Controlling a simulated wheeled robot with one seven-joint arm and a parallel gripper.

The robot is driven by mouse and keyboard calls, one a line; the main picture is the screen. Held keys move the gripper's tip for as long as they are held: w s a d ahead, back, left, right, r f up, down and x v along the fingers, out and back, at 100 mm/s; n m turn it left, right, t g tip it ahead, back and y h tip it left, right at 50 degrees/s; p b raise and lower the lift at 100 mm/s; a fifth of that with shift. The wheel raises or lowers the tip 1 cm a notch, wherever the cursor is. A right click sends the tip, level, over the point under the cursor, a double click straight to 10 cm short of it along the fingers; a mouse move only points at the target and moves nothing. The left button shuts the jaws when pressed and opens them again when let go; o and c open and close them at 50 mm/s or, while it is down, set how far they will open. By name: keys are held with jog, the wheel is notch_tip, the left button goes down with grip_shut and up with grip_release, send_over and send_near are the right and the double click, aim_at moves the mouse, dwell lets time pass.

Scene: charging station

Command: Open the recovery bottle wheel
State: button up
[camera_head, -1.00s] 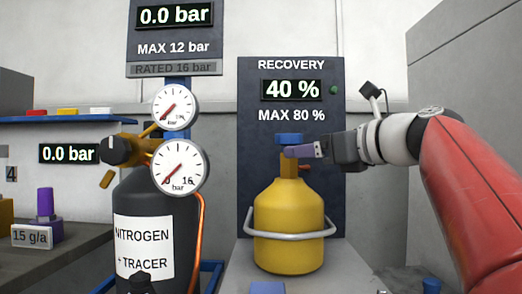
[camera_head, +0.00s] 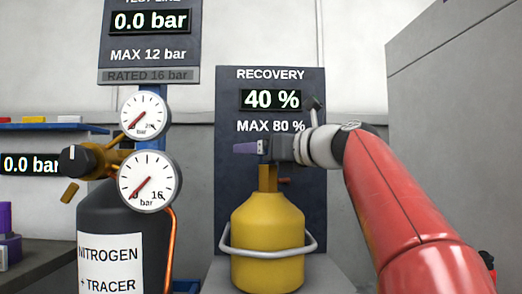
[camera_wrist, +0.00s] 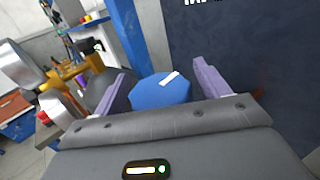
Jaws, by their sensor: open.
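The yellow recovery bottle (camera_head: 267,240) stands upright below the recovery panel, with a carrying ring around its body. Its blue wheel (camera_wrist: 160,92) with a white mark shows in the wrist view, between the two purple fingers. In the head view the wheel is hidden behind my gripper (camera_head: 248,147), which is level with the top of the bottle's neck (camera_head: 267,178). My gripper (camera_wrist: 163,88) is open, with a finger on each side of the wheel. I cannot tell whether the fingers touch it.
The recovery panel (camera_head: 228,200) rises behind the bottle and reads 40 %, MAX 80 %. A dark nitrogen bottle (camera_head: 105,215) with two gauges (camera_head: 149,181) stands to the left. A grey cabinet (camera_head: 455,130) stands on the right.

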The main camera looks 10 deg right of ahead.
jog(key=shift+c, duration=0.3)
jog(key=c, duration=0.9)
